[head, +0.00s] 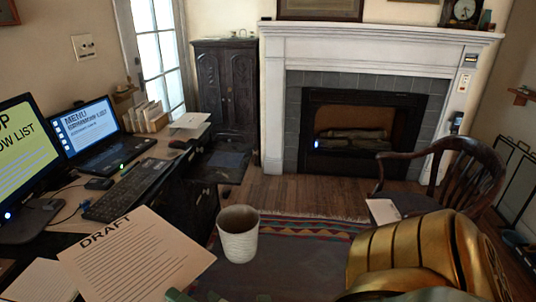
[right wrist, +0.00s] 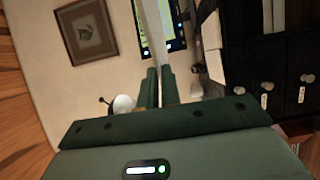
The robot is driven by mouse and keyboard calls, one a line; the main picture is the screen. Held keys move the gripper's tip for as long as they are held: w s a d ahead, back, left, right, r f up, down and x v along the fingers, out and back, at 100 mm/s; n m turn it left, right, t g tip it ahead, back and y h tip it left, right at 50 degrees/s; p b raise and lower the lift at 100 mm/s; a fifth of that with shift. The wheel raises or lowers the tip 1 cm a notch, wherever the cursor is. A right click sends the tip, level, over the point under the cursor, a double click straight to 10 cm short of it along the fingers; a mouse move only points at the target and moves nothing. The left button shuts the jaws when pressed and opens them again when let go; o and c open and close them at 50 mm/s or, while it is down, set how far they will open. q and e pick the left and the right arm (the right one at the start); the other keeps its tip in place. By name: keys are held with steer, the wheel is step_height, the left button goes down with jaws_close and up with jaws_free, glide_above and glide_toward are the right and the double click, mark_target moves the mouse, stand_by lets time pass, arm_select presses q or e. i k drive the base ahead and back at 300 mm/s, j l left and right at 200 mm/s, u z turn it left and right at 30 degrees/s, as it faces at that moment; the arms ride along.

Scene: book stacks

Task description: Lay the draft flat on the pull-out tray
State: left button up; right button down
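The draft (head: 136,254), a pale sheet with "DRAFT" and printed lines, is tilted in front of the desk at the lower left of the head view. My right gripper (head: 178,296) shows only as a green edge at its lower corner. In the right wrist view its green fingers (right wrist: 159,84) are shut on the thin sheet (right wrist: 156,30), seen nearly edge-on. A dark flat panel (head: 226,160) juts out from the desk's far right side; it may be the pull-out tray, and no sheet shows on it. My left gripper is not in view.
The desk holds a monitor (head: 26,150), a laptop (head: 92,130), a keyboard (head: 130,188) and another sheet (head: 40,281). A white ribbed container (head: 238,236) stands right of the draft. A wooden chair (head: 468,180) stands at the right. Open floor (head: 300,192) lies before the fireplace.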

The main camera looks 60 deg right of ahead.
mark_target(230, 159)
steer(key=i+l+z, duration=0.1)
steer(key=l, duration=0.35)
steer(key=i+l, duration=0.2)
steer(key=l, duration=0.25)
steer(key=i+l+z, duration=0.15)
steer(key=l, duration=0.25)
steer(key=i+l+z, duration=0.1)
steer(key=l, duration=0.35)
steer(key=i+l, duration=0.25)
steer(key=l, duration=0.15)
steer(key=i+l+z, duration=0.15)
steer(key=l, duration=0.25)
steer(key=i+l, duration=0.15)
steer(key=l, duration=0.2)
steer(key=i+l, duration=0.35)
steer(key=l, duration=0.3)
steer(key=i+l, duration=0.2)
steer(key=l, duration=0.1)
